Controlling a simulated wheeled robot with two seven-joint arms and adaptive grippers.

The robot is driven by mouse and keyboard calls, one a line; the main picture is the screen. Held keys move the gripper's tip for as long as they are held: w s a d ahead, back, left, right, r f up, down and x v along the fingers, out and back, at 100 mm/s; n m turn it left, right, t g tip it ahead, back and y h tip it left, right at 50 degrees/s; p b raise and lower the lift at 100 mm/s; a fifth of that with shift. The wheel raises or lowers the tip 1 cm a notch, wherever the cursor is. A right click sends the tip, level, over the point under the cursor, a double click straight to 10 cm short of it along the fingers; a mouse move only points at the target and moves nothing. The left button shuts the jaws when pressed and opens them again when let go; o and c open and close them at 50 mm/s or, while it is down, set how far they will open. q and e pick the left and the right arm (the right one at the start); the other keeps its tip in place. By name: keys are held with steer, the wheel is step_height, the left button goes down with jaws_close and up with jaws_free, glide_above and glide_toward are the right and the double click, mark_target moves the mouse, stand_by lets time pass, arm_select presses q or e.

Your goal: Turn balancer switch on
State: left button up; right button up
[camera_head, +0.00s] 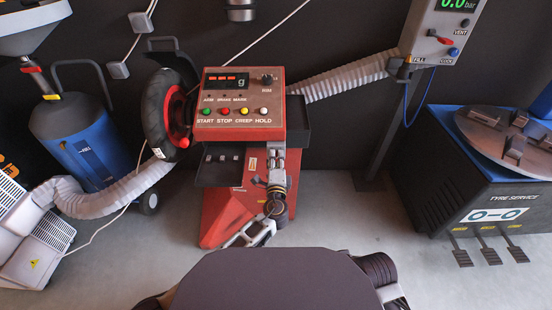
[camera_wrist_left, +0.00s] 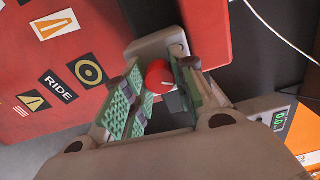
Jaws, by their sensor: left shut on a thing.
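The wheel balancer (camera_head: 222,218) is a red machine with a sloped panel carrying a lit red display (camera_head: 229,80) and several coloured buttons. My left gripper (camera_head: 276,150) is at the lower right of its front, below the panel. In the left wrist view, the balancer switch is a round red knob (camera_wrist_left: 157,75) with a pale pointer mark, on a grey plate (camera_wrist_left: 155,45) with an orange mark. The green-padded fingers of my left gripper (camera_wrist_left: 162,78) are shut on this knob, one on each side. The head view hides the knob. My right gripper is not in view.
A tyre (camera_head: 155,115) is mounted at the balancer's left. A blue tank (camera_head: 75,140) and ribbed hose (camera_head: 105,198) stand further left. A tyre-service machine (camera_head: 480,190) and inflator box (camera_head: 440,35) are at the right. Grey floor (camera_head: 340,215) is clear between.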

arm_select(q)
steer(key=shift+d, duration=0.15)
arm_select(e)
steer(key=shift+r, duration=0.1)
arm_select(q)
steer(key=o, duration=1)
steer(key=shift+o, duration=0.2)
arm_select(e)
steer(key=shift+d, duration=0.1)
arm_select(q)
steer(key=shift+r, duration=0.1)
